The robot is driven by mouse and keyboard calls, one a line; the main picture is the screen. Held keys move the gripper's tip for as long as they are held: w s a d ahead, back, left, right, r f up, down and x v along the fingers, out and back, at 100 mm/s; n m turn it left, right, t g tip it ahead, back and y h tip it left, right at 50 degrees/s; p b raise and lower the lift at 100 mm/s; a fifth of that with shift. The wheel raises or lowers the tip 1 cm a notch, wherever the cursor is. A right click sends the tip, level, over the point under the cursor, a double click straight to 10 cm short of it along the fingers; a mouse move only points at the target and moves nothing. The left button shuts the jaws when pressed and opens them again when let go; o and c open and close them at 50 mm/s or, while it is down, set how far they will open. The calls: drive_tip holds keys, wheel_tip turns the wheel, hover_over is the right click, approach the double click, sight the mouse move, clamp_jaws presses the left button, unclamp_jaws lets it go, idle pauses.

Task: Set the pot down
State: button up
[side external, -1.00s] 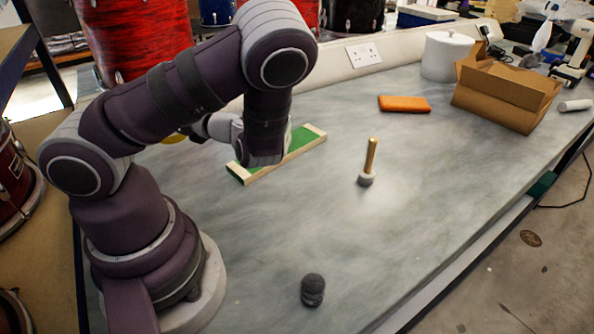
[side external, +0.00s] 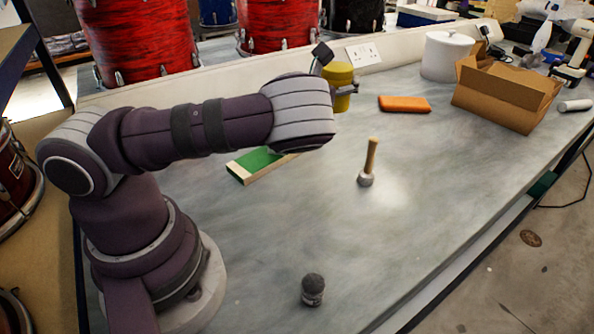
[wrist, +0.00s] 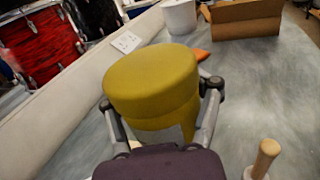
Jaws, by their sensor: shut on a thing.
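The pot is a mustard-yellow cylinder (side external: 341,78), seen in the side external view behind the end of my arm, in front of the pale back ledge. In the wrist view the pot (wrist: 152,80) fills the middle, its round end facing the camera. My gripper (wrist: 162,98) has one finger on each side of the pot and is shut on it. In the side external view the gripper (side external: 340,92) is mostly hidden behind my arm. The pot's lower edge is partly hidden, and I cannot tell its exact height over the bench.
A green board with pale wooden edges (side external: 240,173) lies partly behind my arm. A wooden mallet (side external: 370,160) stands to the right. An orange case (side external: 404,104), a white canister (side external: 447,56) and a cardboard box (side external: 500,98) are further back.

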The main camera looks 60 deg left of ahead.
drive_tip(key=w+d+r+m+h, duration=0.1)
drive_tip(key=w+d+m+h, duration=0.2)
drive_tip(key=d+m+h, duration=0.75)
drive_tip(key=s+d+m+g+h, duration=0.5)
drive_tip(key=d+g+h, duration=0.2)
drive_tip(key=d+h, duration=0.5)
drive_tip(key=shift+t+y, duration=0.3)
drive_tip(key=shift+y, duration=0.35)
drive_tip(key=f, duration=1.4)
drive_tip(key=shift+s+d+f, duration=0.1)
drive_tip(key=shift+d, duration=0.3)
drive_tip(key=shift+f, duration=0.35)
drive_tip(key=shift+f, duration=0.15)
drive_tip(key=o, duration=1.3)
